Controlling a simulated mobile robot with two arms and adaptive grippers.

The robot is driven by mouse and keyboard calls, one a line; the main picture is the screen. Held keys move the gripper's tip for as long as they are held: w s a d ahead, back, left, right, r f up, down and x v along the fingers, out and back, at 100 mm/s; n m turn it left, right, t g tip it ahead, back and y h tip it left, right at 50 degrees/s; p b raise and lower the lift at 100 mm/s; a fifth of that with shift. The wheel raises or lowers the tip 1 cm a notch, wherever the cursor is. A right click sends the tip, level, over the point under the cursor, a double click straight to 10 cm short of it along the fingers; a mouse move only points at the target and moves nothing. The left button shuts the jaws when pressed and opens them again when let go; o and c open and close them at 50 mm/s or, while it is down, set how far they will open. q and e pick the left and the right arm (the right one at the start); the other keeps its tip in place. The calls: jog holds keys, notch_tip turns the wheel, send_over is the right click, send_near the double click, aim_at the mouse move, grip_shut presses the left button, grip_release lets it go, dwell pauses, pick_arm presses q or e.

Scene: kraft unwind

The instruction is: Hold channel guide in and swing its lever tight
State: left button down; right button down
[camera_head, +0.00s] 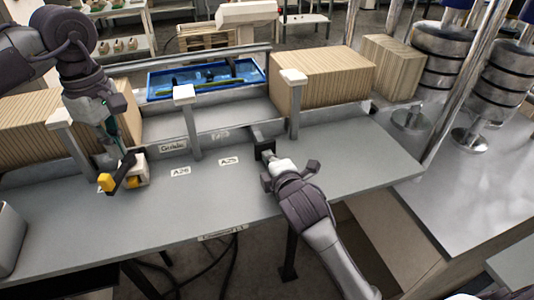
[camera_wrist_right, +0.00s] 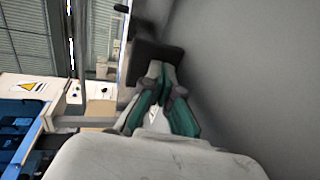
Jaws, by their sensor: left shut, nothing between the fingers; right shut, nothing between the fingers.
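A lever with a black arm and yellow end (camera_head: 106,182) sits on a small cream clamp (camera_head: 138,172) at the left of the grey table. My left gripper (camera_head: 119,152) is shut and empty, pointing down just above and behind the lever's black arm; I cannot tell if it touches. My right gripper (camera_head: 266,159) is shut and empty at a dark block (camera_head: 262,136) by the table's back rail. In the right wrist view its closed fingertips (camera_wrist_right: 158,72) are close against the dark block (camera_wrist_right: 154,52); contact is unclear. I cannot tell which part is the channel guide.
White-topped posts (camera_head: 184,95) stand along the back rail. Stacks of brown board (camera_head: 325,77) stand behind it at left and right, with a blue tray (camera_head: 160,89) between. Steel rollers (camera_head: 437,72) stand at the right. The table's front middle (camera_head: 190,215) is clear.

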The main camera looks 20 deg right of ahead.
jog(key=shift+w, duration=1.05)
dwell(0.6)
pick_arm(q)
jog(key=shift+f, duration=0.1)
jog(key=shift+f, duration=1.3)
jog(key=shift+f, duration=0.1)
jog(key=shift+f, duration=1.15)
jog(key=shift+f, duration=0.1)
